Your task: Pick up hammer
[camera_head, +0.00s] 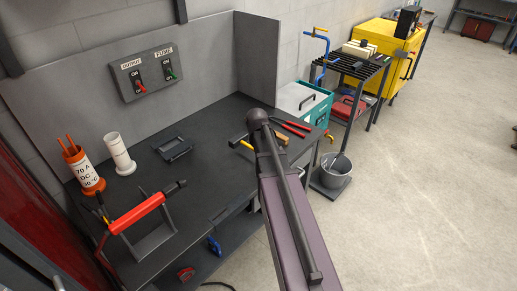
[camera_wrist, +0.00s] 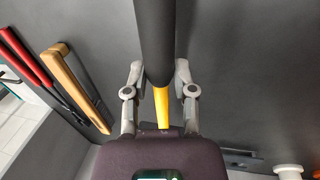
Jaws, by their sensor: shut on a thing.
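The hammer (camera_wrist: 154,35) has a thick black grip and a yellow shaft in the wrist view. My gripper (camera_wrist: 159,78) is shut on it, with one grey finger on each side of the black part. In the head view, a black end and a yellow bit of the hammer (camera_head: 238,139) show just left of my arm. My arm hides the rest of it and most of my gripper there. I cannot tell whether the hammer touches the dark workbench (camera_head: 205,155) or is just above it. Its head is not clearly visible.
A wooden-handled tool (camera_wrist: 75,85) and a red-handled tool (camera_wrist: 22,55) lie beside the hammer. A black tray (camera_head: 174,149), a white cylinder (camera_head: 119,153), an orange-white container (camera_head: 82,170) and a red torch-like tool (camera_head: 137,213) on a stand occupy the bench's left. A grey panel rises behind.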

